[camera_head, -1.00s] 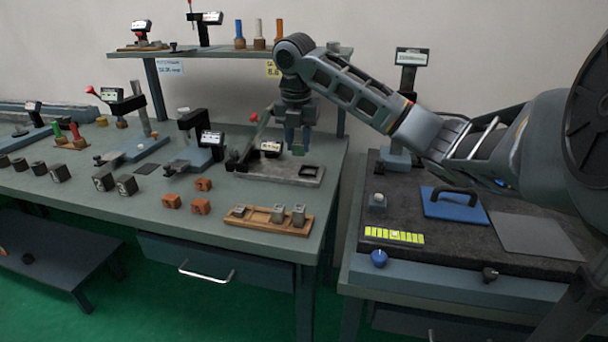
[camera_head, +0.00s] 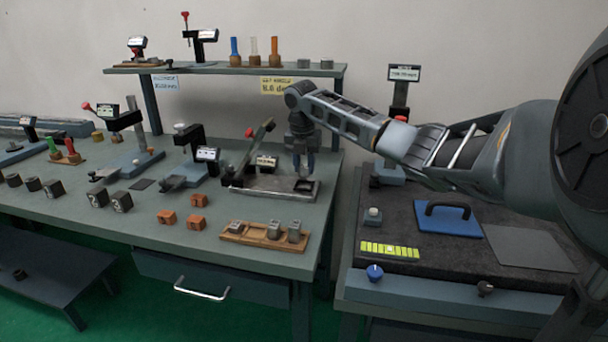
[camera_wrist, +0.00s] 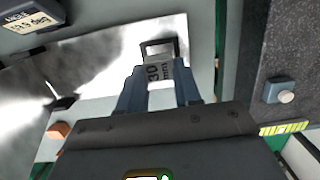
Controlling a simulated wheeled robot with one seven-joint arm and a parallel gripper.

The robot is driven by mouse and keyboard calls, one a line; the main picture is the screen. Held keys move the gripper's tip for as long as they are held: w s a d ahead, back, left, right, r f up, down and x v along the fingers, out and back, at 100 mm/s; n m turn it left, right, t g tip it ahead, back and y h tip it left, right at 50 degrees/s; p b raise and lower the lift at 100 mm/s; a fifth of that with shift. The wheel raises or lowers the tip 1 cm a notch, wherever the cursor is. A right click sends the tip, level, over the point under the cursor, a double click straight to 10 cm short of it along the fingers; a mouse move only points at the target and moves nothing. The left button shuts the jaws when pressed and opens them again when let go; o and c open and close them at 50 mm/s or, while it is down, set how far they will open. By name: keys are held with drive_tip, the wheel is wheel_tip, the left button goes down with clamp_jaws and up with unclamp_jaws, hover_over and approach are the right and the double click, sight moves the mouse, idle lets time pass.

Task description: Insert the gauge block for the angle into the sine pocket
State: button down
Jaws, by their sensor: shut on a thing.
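My gripper (camera_head: 303,172) is shut on a grey gauge block (camera_wrist: 158,72), with a finger on each side of it. The block's face reads "30 mm" in the wrist view. The dark-rimmed sine pocket (camera_head: 305,187) is at the right end of the fixture's grey base (camera_head: 250,189). In the wrist view the pocket (camera_wrist: 172,42) lies just beyond the block's far end. In the head view my gripper is over the pocket; the gap between block and pocket is unclear. The fixture's angle display (camera_wrist: 28,18) shows a value in degrees, partly blurred.
A tilted dark bar (camera_head: 258,143) and a red-knobbed lever (camera_head: 249,133) rise left of my gripper. A wooden rack (camera_head: 262,240) with several grey blocks stands in front. A shelf (camera_head: 220,71) runs behind. A blue handled plate (camera_head: 448,220) lies on the right-hand dark slab.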

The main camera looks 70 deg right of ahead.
sight(304, 168)
drive_tip(key=shift+f+p, duration=0.3)
drive_tip(key=shift+f, duration=1.45)
drive_tip(key=shift+f, duration=0.1)
drive_tip(key=c, duration=0.8)
unclamp_jaws()
drive_tip(key=r, duration=0.4)
drive_tip(key=a+r+b, duration=0.1)
drive_tip(key=r, duration=0.7)
drive_tip(key=shift+s+a+b, duration=0.1)
drive_tip(key=shift+a+b, duration=0.25)
drive_tip(key=shift+a, duration=0.05)
drive_tip(key=shift+a, duration=0.1)
